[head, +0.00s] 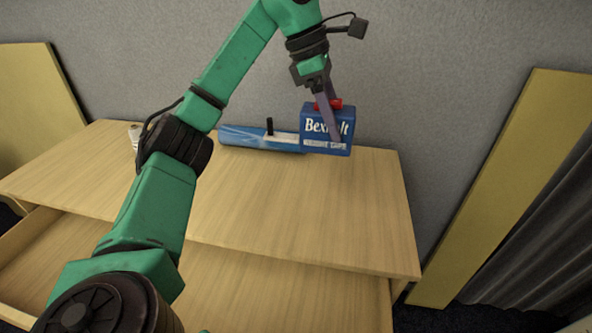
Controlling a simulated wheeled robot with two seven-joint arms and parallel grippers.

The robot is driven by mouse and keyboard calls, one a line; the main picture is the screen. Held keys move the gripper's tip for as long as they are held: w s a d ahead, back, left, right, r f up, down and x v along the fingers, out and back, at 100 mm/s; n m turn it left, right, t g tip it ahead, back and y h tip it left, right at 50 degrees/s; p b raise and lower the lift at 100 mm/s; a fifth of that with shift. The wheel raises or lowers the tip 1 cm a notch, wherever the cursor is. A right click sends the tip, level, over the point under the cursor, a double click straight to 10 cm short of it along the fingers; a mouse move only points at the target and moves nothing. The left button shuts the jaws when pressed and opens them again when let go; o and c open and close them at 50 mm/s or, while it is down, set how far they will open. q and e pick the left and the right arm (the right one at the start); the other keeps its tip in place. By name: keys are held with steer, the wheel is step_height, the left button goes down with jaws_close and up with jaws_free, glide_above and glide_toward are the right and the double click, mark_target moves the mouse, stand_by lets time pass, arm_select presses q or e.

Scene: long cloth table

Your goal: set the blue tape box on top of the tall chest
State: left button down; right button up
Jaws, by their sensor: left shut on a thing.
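The blue tape box (316,122), with white lettering and a red part on top, is at the back right of the wooden chest's top (300,210). My left gripper (334,130) reaches down from above and is shut on the box, one finger crossing its front face. The box looks upright and slightly tilted. I cannot tell whether its bottom touches the chest top. My right gripper is not in view.
A long blue package (245,138) with a dark upright piece lies along the back edge, just left of the box. A white roll (134,134) stands at the back left. A drawer (30,240) is pulled out below. The top's front right is clear.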

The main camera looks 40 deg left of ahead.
mark_target(329, 147)
arm_select(q)
steer(key=f, duration=0.2)
steer(key=f+b, duration=0.1)
steer(key=f, duration=0.1)
steer(key=f+b, duration=0.1)
steer(key=f, duration=0.1)
steer(key=shift+s+a+f, duration=0.1)
steer(key=shift+s, duration=0.2)
steer(key=f, duration=0.4)
steer(key=f+p, duration=0.1)
steer(key=f, duration=0.3)
steer(key=f+p, duration=0.1)
steer(key=f, duration=0.3)
steer(key=shift+w+f, duration=0.25)
steer(key=shift+f, duration=0.15)
steer(key=shift+w+d+f, duration=0.2)
steer(key=shift+f, duration=0.2)
jaws_free()
steer(key=shift+s, duration=0.1)
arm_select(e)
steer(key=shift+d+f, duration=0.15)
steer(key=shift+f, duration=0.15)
